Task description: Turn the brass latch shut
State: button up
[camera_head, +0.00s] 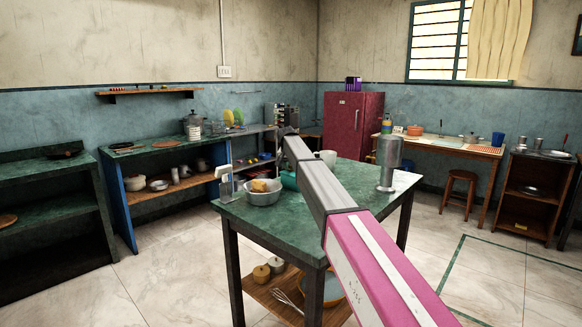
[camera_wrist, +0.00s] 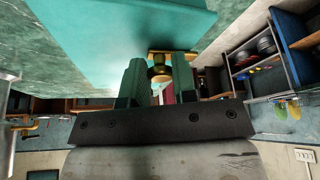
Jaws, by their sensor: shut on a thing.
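The brass latch (camera_wrist: 160,74) shows in the wrist view as a round knob by a flat brass plate, at the edge of a turquoise box. My gripper (camera_wrist: 156,66) has its two green fingers on either side of the knob and is shut on it. The turquoise box (camera_wrist: 120,35) fills the upper middle of the wrist view. In the head view a small part of the turquoise box (camera_head: 289,180) shows on the green table, beside my arm. My arm hides the latch and my gripper there. The latch's exact angle is hard to tell.
The green table (camera_head: 300,226) also bears a metal bowl (camera_head: 262,192) with food, a glass holder with a utensil (camera_head: 226,185), a pale cup (camera_head: 328,158) and a grey metal canister (camera_head: 389,163). Shelves and a red fridge (camera_head: 352,123) stand behind. Floor at left is clear.

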jog(key=shift+m, duration=0.3)
jog(key=o, duration=0.9)
jog(key=shift+r, duration=0.1)
jog(key=v, duration=1)
jog(key=shift+r, duration=0.3)
jog(key=shift+s+a, duration=0.2)
jog(key=shift+s, duration=0.05)
